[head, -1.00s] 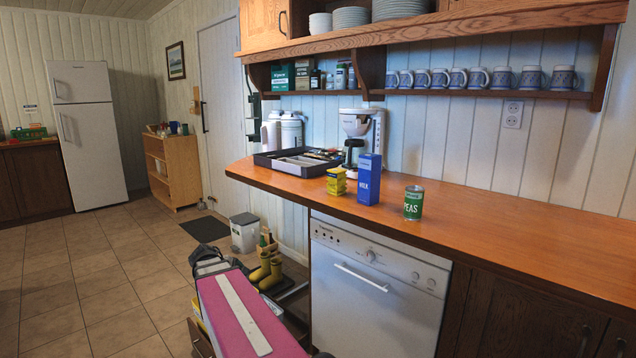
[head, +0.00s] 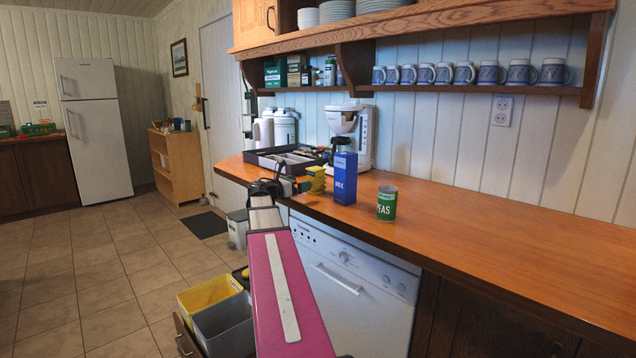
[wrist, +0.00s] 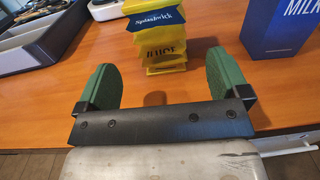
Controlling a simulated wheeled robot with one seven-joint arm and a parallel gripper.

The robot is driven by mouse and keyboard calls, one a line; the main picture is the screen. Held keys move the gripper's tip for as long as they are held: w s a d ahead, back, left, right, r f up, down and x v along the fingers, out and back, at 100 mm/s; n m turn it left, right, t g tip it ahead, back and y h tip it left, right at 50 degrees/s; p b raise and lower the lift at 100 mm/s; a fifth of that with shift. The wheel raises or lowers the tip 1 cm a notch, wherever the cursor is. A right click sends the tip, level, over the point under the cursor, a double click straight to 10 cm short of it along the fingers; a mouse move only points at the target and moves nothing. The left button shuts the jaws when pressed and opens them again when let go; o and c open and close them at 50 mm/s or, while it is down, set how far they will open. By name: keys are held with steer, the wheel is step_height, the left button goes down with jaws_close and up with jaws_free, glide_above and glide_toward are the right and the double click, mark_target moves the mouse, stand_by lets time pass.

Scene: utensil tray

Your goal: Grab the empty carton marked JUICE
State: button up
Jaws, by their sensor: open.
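A crumpled yellow carton (head: 317,180) stands near the counter's front edge. In the wrist view the carton (wrist: 162,42) shows "Splashwick" on a dark band and a squashed lower word, hard to read but possibly JUICE. My gripper (head: 291,187) is just left of the carton in the head view, over the counter edge. In the wrist view my gripper (wrist: 165,78) is open, with its two green fingers spread to either side of the carton's lower part. Gaps show on both sides, and neither finger touches it.
A blue MILK carton (head: 345,178) stands close to the right of the yellow one, near my right finger. A green PEAS can (head: 387,203) is further right. A utensil tray (head: 285,160) and a coffee maker (head: 350,136) stand behind. The counter's right side (head: 500,240) is clear.

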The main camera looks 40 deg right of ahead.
mark_target(316, 178)
steer(key=d, duration=0.9)
steer(key=shift+w+r, duration=0.2)
steer(key=shift+w, duration=0.1)
steer(key=c, duration=1)
